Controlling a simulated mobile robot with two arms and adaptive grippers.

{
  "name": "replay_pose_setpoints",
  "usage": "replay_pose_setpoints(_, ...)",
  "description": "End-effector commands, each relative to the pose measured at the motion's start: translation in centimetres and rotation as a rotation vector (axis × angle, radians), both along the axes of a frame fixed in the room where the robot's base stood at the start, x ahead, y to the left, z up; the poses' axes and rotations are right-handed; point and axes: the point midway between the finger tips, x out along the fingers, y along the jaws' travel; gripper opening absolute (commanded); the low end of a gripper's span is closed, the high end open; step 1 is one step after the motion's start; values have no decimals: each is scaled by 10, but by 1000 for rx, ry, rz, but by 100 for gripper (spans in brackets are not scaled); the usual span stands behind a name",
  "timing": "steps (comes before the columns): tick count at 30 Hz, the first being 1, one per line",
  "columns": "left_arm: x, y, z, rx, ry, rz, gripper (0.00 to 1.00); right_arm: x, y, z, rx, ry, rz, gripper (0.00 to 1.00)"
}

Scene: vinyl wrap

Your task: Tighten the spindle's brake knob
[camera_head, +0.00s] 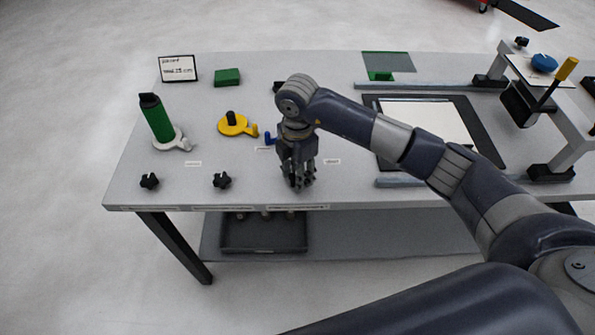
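My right gripper (302,184) points down just above the front part of the table, near its front edge. Its fingers look close together, and I cannot tell whether they hold anything. Two black star knobs, one at the front left (149,181) and one (221,181) left of my gripper, sit near the front edge. Behind them stand a white spindle base (170,142) with an upright green roll (158,120) and a yellow spindle base (236,124) with a short black post. A blue part (270,138) shows behind my gripper, mostly hidden. My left gripper is out of view.
The grey table (215,90) also bears a placard (178,69), a green block (227,77) and a white sheet on a dark mat (480,140). A yellow-handled press (566,69) stands at the right. A dark tray (264,236) sits on the lower shelf.

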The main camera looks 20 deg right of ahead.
Motion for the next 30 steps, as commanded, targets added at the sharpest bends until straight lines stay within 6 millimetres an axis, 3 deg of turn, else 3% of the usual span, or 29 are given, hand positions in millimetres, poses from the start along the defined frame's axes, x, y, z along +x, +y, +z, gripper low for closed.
replay_pose_setpoints(12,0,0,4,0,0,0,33,0,0,0,0,-1,-202,12)
replay_pose_setpoints(29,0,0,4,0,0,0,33,1,-1,0,-1,-1,-235,12)
replay_pose_setpoints(30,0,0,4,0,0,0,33,1,-1,0,-1,-1,-235,38)
